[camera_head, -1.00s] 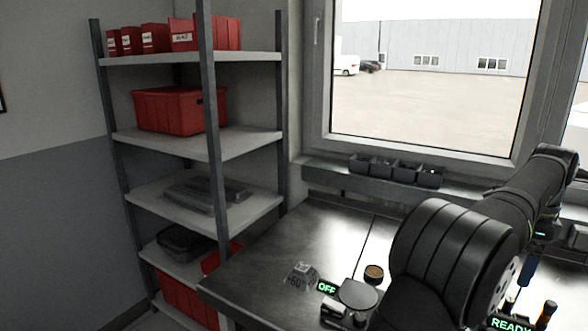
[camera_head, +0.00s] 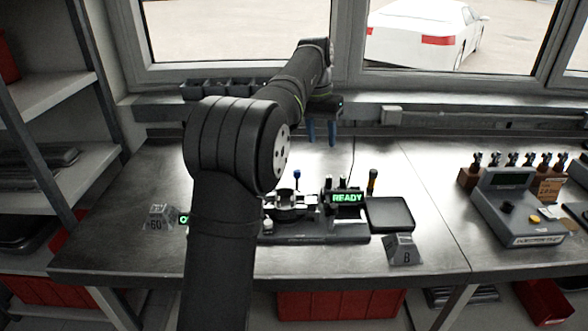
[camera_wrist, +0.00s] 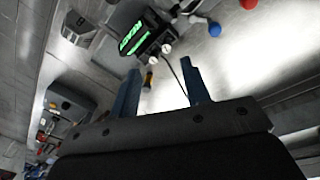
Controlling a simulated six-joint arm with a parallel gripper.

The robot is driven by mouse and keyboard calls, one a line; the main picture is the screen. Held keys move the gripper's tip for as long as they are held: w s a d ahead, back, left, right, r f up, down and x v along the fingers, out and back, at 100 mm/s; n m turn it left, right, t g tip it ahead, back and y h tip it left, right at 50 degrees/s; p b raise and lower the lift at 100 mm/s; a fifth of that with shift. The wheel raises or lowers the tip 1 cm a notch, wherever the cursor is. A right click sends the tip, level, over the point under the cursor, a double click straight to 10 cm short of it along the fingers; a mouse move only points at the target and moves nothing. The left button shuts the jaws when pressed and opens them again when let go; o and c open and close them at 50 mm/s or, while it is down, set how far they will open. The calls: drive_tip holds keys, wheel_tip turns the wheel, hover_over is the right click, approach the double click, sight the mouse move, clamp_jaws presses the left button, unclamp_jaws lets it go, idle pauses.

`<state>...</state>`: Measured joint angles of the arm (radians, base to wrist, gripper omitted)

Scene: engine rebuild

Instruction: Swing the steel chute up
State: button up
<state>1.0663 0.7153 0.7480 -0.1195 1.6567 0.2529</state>
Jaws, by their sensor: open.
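I cannot pick out the steel chute for certain in either view. The bench device with the green READY display (camera_head: 347,198) stands at the middle of the steel bench, with metal parts (camera_head: 290,200) on its left side, partly behind my arm. The READY display also shows at the top of the wrist view (camera_wrist: 131,40). My gripper (camera_head: 322,142) hangs above the rear of the bench, behind the device, with its blue fingers pointing down. In the wrist view my gripper (camera_wrist: 159,66) is open, with nothing between the fingers.
A black tray (camera_head: 390,214) sits right of the device, with block B (camera_head: 403,250) in front. A 60-marked block (camera_head: 161,217) lies left. A blue-knobbed lever (camera_head: 297,176) stands behind the device. A grey control box (camera_head: 520,215) is far right.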

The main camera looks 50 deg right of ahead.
drive_tip(key=w+a+n+h, duration=0.1)
drive_tip(key=w+a+n, duration=0.1)
drive_tip(key=w+n, duration=0.65)
drive_tip(key=n+g+h, duration=0.1)
drive_tip(key=n+h, duration=0.1)
drive_tip(key=n, duration=1.6)
approach(296, 171)
drive_tip(key=x, duration=0.9)
drive_tip(key=shift+d, duration=0.1)
drive_tip(key=shift+c, duration=0.4)
clamp_jaws()
drive_tip(key=shift+g, duration=0.3)
